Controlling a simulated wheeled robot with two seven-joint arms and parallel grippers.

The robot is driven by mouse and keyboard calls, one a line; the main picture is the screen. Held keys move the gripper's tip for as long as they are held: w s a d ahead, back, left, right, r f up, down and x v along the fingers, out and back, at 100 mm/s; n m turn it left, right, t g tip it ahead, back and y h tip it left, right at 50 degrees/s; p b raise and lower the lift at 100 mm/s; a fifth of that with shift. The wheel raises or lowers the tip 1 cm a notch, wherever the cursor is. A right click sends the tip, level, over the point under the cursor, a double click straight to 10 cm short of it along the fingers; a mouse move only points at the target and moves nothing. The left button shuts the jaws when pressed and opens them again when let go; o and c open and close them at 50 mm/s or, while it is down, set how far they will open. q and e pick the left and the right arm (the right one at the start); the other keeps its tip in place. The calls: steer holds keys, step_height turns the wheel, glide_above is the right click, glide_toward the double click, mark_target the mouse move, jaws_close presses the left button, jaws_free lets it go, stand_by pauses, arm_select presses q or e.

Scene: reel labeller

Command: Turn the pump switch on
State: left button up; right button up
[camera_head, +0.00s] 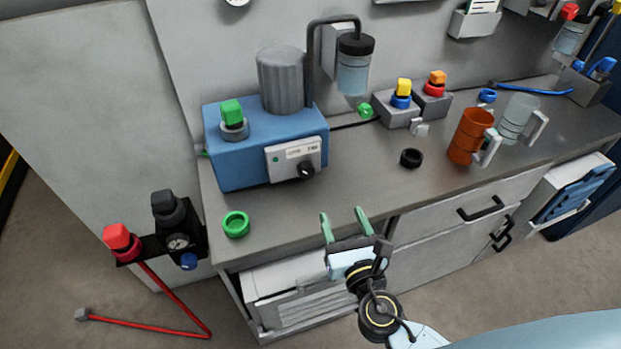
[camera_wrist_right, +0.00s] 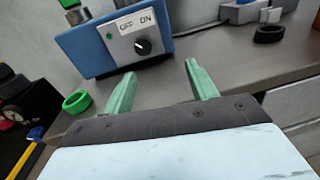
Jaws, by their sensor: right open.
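The pump is a blue box (camera_head: 232,165) with a grey motor cylinder (camera_head: 281,80), standing at the left end of the grey counter. Its white front panel (camera_head: 283,162) carries a black rotary switch knob (camera_head: 307,169). In the right wrist view the panel (camera_wrist_right: 124,34) reads OFF and ON above the knob (camera_wrist_right: 143,46), with a small green dot at left; I cannot tell exactly where the knob points. My right gripper (camera_head: 343,222) is open and empty at the counter's front edge, below and in front of the knob, apart from it. My left gripper is not in view.
A green ring (camera_head: 236,224) lies on the counter left of my right gripper, and a black ring (camera_head: 411,158) lies to the right. An orange mug (camera_head: 470,137) and a clear mug (camera_head: 517,118) stand farther right. The counter between gripper and panel is clear.

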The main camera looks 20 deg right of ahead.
mark_target(308, 174)
steer(key=w+a+n, duration=0.1)
steer(key=w, duration=0.3)
steer(key=w+n+y, duration=0.1)
steer(key=w, duration=0.4)
steer(key=w+a+n, duration=0.1)
steer(key=w+n, duration=0.1)
steer(key=w, duration=0.2)
steer(key=shift+w+a+f+y, duration=0.25)
steer(key=shift+a+f+y, duration=0.05)
steer(key=shift+a+y, duration=0.1)
steer(key=c, duration=1)
